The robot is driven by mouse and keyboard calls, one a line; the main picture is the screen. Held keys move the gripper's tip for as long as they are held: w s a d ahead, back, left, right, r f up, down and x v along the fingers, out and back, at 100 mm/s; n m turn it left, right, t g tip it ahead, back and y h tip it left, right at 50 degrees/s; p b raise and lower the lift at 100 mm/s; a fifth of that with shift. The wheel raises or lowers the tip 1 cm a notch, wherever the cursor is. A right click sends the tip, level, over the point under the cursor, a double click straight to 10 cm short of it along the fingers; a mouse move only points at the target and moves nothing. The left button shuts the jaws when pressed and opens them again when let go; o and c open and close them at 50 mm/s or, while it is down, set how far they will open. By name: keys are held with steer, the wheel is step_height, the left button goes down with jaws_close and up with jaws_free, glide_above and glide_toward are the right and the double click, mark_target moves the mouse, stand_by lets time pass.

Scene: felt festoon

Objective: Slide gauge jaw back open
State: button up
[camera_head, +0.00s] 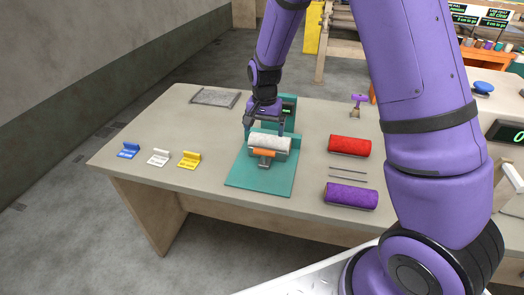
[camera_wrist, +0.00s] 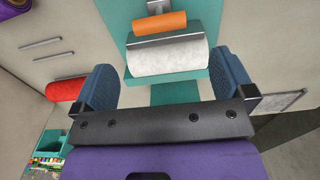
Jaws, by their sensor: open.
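The gauge has a flat teal base (camera_head: 258,182) on the table, with a teal upright behind it that bears a small dark display (camera_head: 289,107). Its orange jaw piece (camera_head: 263,153) lies in front of a white felt roll (camera_head: 270,143). In the wrist view the orange piece (camera_wrist: 160,22) is at the top, by a grey metal bracket, and the white roll (camera_wrist: 168,58) lies between it and my gripper. My gripper (camera_head: 264,129) is over the rear of the gauge, pointing down. In the wrist view its blue fingers (camera_wrist: 167,82) are wide apart with nothing between them.
Red (camera_head: 350,145) and purple (camera_head: 351,196) rolls lie right of the gauge, with two thin rods (camera_head: 347,174) between them. Blue, white and yellow (camera_head: 189,160) label holders stand at left. A grey slab (camera_head: 215,97) lies behind. The table (camera_head: 150,118) is bare between these.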

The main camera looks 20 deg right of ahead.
mark_target(264, 150)
step_height(264, 150, down, 10)
steer(key=shift+r, duration=0.15)
stand_by(0.4)
steer(key=c, duration=1.2)
steer(key=shift+s+a, duration=0.5)
steer(key=shift+s, duration=0.25)
steer(key=shift+s+a, duration=0.5)
steer(key=shift+s, duration=0.3)
steer(key=shift+s+a, duration=0.5)
steer(key=shift+s, duration=0.25)
steer(key=shift+c, duration=0.2)
steer(key=o, duration=1.2)
steer(key=shift+o, duration=0.2)
steer(key=shift+r, duration=0.15)
